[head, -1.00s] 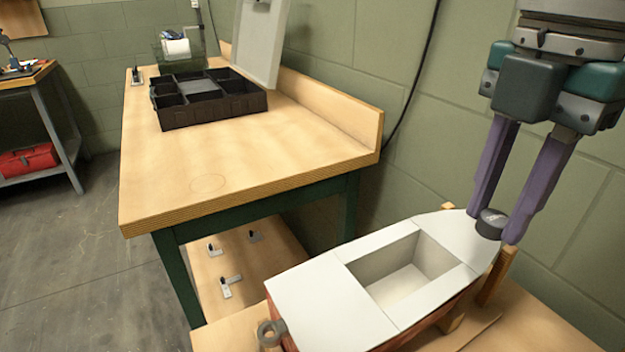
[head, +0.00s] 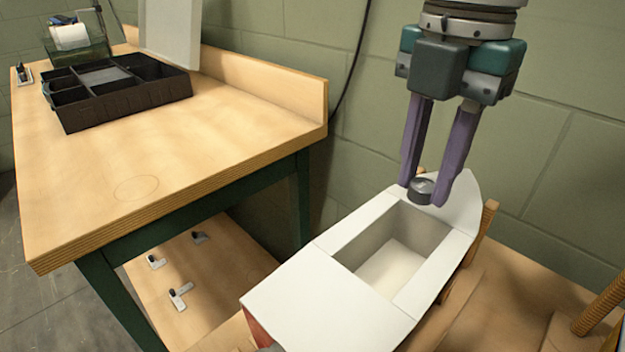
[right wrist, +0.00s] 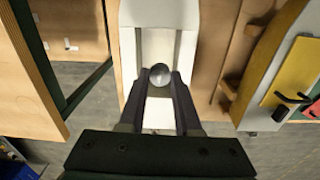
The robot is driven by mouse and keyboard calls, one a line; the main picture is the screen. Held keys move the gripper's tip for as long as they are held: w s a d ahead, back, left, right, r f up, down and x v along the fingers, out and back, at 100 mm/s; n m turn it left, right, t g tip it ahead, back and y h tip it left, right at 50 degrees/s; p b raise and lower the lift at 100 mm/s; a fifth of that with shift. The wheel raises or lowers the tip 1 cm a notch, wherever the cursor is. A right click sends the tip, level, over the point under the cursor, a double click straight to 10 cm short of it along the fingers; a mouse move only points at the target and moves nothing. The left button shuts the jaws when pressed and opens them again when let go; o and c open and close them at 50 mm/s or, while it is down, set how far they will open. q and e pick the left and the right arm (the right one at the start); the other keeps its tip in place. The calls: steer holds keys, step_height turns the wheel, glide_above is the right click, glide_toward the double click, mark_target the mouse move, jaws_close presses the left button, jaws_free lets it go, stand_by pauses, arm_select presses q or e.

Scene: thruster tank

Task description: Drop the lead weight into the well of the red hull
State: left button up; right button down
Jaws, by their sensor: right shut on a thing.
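The hull (head: 330,285) has a white deck and a red side; it lies on a wooden bench with its open rectangular well (head: 392,262) facing up. My right gripper (head: 428,192) is shut on the lead weight (head: 422,190), a small dark grey round piece between the purple fingertips. In the head view the weight shows over the deck at the far edge of the well. In the right wrist view the weight (right wrist: 160,75) is between the fingertips, with the hull's white deck (right wrist: 160,14) and well beneath. My left gripper is not in view.
A wooden workbench (head: 120,190) stands at the left with a black divided tray (head: 118,92). A green block wall is behind the hull. A wooden threaded post (head: 603,300) stands at the right. The right wrist view shows another hull-like shape with a yellow panel (right wrist: 290,75).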

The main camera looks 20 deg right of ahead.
steer(key=shift+f, duration=0.15)
steer(key=c, duration=0.5)
jaws_free()
step_height(320, 180, up, 10)
steer(key=shift+p, duration=0.5)
